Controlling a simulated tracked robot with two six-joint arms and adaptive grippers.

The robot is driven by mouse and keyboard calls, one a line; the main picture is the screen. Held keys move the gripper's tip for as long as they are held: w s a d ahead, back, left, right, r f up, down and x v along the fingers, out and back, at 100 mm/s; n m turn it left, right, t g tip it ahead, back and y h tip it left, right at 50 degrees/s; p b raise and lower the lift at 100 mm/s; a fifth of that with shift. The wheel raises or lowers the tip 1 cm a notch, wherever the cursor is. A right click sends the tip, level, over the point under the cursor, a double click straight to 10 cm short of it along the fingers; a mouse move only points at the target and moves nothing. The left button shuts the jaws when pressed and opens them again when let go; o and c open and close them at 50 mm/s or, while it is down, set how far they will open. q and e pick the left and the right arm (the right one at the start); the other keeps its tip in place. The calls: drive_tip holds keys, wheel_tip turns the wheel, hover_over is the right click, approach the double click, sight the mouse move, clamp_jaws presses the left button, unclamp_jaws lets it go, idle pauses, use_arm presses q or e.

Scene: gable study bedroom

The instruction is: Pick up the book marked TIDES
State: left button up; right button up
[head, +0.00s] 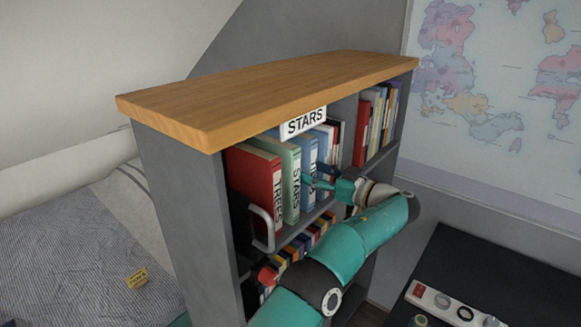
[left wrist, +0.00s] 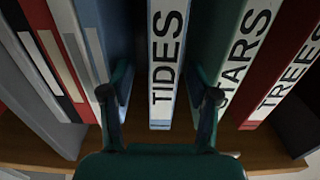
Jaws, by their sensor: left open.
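The TIDES book has a blue cover and a white spine label with dark letters; it stands upright on the shelf in the head view (head: 309,156), partly behind my gripper. Its spine fills the middle of the left wrist view (left wrist: 165,60). My left gripper (head: 319,180) is open in front of the spine. In the left wrist view its two fingers (left wrist: 162,95) lie one on each side of the TIDES spine, with some space to it. I cannot tell how far they reach in between the books. My right gripper is not in view.
The green STARS book (head: 293,185) and red TREES book (head: 262,185) stand beside it. A STARS sign (head: 303,122) hangs at the wooden top (head: 260,90). A white handle-shaped bookend (head: 262,228) stands at the shelf's near end. A dark desk (head: 480,265) is at right.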

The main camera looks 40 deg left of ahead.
use_arm(q)
drive_tip(key=shift+a, duration=1.05)
drive_tip(key=a+p, duration=0.1)
drive_tip(key=a, duration=0.1)
drive_tip(key=a+f+p, duration=0.1)
drive_tip(key=a+p, duration=0.1)
drive_tip(key=a, duration=0.1)
drive_tip(key=shift+w, duration=0.15)
drive_tip(key=shift+r, duration=0.1)
clamp_jaws()
